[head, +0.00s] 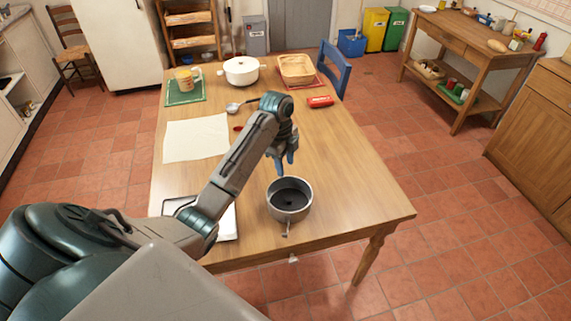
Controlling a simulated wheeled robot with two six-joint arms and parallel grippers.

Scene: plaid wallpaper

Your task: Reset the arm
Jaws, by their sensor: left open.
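My left arm comes in from the lower left and reaches over the wooden table (355,191). My left gripper (284,169) has blue fingers that point down. It is open, with nothing seen between the fingers. In the picture it is just above the far rim of a grey metal pot (289,207) with a dark inside; I cannot tell its exact height over the table. My right arm and right gripper are not in the head view.
A white tray (228,224) lies partly under my left arm. The table's right part is clear.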

